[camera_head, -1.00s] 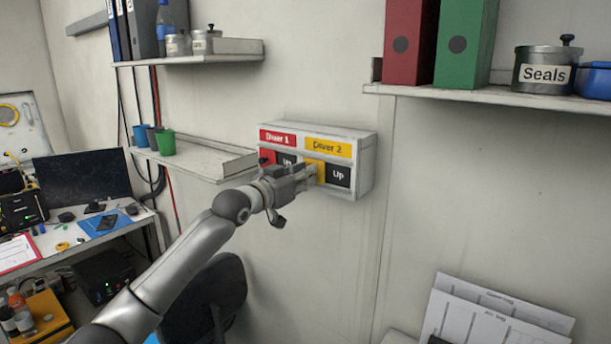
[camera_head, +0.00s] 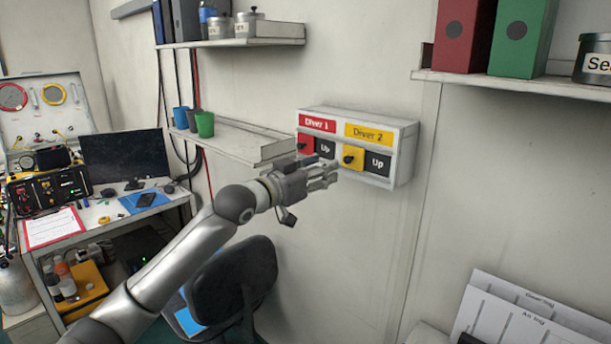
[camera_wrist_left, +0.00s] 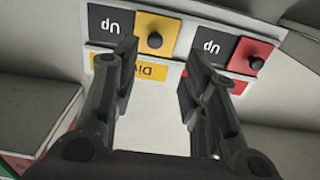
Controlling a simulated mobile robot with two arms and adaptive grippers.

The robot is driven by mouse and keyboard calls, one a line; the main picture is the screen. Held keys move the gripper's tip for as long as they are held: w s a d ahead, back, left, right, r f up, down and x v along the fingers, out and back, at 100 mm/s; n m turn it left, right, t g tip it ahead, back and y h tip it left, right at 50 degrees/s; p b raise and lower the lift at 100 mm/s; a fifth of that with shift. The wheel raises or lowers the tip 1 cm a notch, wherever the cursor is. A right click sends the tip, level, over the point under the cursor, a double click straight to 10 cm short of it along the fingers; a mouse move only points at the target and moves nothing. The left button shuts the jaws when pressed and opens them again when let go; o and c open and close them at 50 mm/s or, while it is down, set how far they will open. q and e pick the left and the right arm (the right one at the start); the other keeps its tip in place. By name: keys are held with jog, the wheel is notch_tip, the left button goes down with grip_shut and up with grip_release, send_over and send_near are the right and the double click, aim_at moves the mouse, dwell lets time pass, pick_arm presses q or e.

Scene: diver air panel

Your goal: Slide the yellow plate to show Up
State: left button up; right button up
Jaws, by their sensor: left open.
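The yellow plate (camera_head: 351,163) with a dark round knob sits in the white wall panel (camera_head: 407,130), under the yellow Diver 2 label (camera_head: 368,133). A black area reading Up (camera_head: 379,163) shows to its right. In the wrist view the panel is upside down; the yellow plate (camera_wrist_left: 174,22) and its Up area (camera_wrist_left: 109,24) show beyond the fingers. My left gripper (camera_head: 328,177) is open and empty, in front of the panel to the lower left of the yellow plate. It also shows in the wrist view (camera_wrist_left: 162,62). My right gripper is not seen.
The red plate (camera_head: 306,144) of Diver 1 is beside its own Up area on the left. A low shelf (camera_head: 245,140) with cups stands left of the panel. Another shelf (camera_head: 540,88) with binders is at upper right. The wall below the panel is bare.

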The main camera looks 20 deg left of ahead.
pick_arm(q)
jog(key=shift+v, duration=2.3)
